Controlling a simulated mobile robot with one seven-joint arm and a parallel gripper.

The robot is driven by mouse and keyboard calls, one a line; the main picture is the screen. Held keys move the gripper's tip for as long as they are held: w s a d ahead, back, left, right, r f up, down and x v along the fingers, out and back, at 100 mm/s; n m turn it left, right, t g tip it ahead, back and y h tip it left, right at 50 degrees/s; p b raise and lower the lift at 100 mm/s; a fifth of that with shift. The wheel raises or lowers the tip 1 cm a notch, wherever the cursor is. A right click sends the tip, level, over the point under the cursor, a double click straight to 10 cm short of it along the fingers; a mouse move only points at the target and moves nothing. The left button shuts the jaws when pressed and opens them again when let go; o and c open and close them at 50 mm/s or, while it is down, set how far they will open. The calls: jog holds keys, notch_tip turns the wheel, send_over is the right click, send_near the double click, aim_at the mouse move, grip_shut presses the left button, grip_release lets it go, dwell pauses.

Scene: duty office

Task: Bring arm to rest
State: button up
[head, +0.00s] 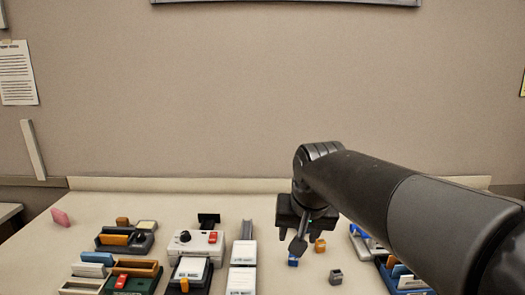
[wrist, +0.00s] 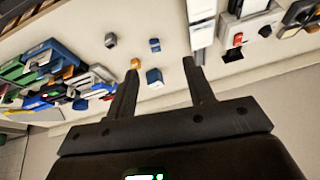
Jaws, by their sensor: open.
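My gripper (head: 301,238) hangs over the table (head: 215,275), fingers pointing down, with my arm reaching in from the right. In the wrist view my gripper (wrist: 162,64) is open, with its two fingers apart and nothing held between them. A blue cube (wrist: 154,78) shows in the gap between the fingers, lying on the table below. An orange block (wrist: 136,63) shows beside the left fingertip. In the head view a blue block (head: 293,261) and an orange block (head: 320,245) lie close to the gripper. I cannot tell the exact height above them.
A grey block (head: 335,277) lies nearby. A white box with a red switch and black knob (head: 196,241), trays and card holders crowd the left. A blue-and-green rack (head: 408,283) is at the right, partly behind my arm. The wall (head: 230,90) is behind.

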jog(key=s+d+f, duration=0.3)
jog(key=s, duration=0.5)
jog(key=s+d+f, duration=0.4)
jog(key=s, duration=0.4)
jog(key=shift+s+d+f+n+t+h, duration=0.2)
jog(key=shift+d+n+t+h, duration=0.1)
jog(key=shift+t+h, duration=0.1)
dwell(1.3)
